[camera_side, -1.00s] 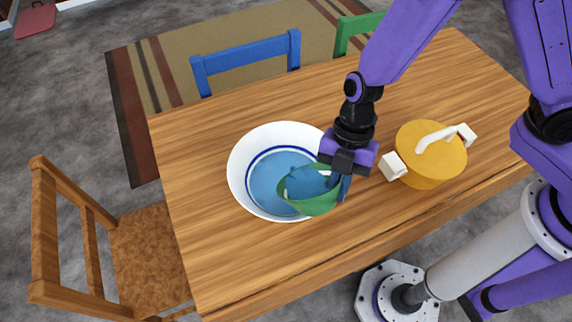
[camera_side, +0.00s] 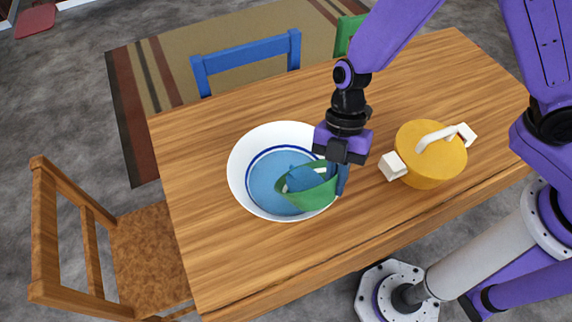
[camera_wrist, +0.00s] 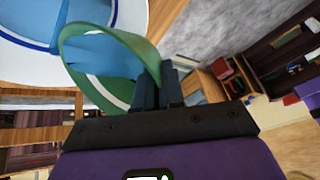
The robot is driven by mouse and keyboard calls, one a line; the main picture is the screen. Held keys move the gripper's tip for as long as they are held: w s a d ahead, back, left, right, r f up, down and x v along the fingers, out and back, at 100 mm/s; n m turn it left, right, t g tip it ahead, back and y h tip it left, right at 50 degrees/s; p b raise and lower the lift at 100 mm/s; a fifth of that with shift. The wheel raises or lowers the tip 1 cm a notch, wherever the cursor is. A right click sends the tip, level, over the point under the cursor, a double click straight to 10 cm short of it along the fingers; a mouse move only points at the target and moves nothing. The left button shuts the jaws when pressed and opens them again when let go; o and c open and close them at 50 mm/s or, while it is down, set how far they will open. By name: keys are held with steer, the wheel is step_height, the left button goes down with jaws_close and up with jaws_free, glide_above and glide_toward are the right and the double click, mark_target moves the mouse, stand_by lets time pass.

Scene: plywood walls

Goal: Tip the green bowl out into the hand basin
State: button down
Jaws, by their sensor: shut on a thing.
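The green bowl (camera_side: 322,191) is tilted steeply over the right part of the white hand basin (camera_side: 240,166), its mouth facing left. My gripper (camera_side: 342,180) is shut on the bowl's right rim. In the wrist view the green bowl (camera_wrist: 148,52) is held between the fingers of my gripper (camera_wrist: 157,88). Blue matter (camera_side: 300,180), seemingly water, shows in the bowl's mouth. The basin holds a flat blue area (camera_side: 265,178) inside a dark blue ring. The bowl hides the basin's right side, so I cannot tell whether they touch.
A yellow pot (camera_side: 428,168) with white handles stands right of the basin, close to my gripper. The wooden table (camera_side: 215,240) is clear at the front left. A blue chair (camera_side: 245,58) stands behind the table and a brown chair (camera_side: 145,250) at its left.

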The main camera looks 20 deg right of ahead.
steer(key=shift+w+a+r+m+g, duration=0.1)
steer(key=shift+w+r+m+g, duration=0.2)
steer(key=shift+w+r+g, duration=0.95)
stand_by(1.0)
steer(key=shift+s+f, duration=0.25)
steer(key=shift+s, duration=0.1)
steer(key=s+f+t, duration=0.1)
steer(key=t, duration=0.1)
steer(key=s+f+t, duration=0.2)
steer(key=shift+s+d+n, duration=0.1)
steer(key=shift+d+n, duration=0.1)
steer(key=shift+n, duration=0.2)
steer(key=shift+s, duration=0.1)
steer(key=shift+s+d+t, duration=0.1)
steer(key=shift+s+t, duration=0.75)
steer(key=shift+s, duration=0.05)
steer(key=shift+s, duration=0.15)
steer(key=shift+s+d+f+t, duration=0.1)
steer(key=shift+s+t, duration=0.15)
steer(key=shift+t, duration=0.05)
steer(key=shift+s+t, duration=0.25)
steer(key=shift+t, duration=0.05)
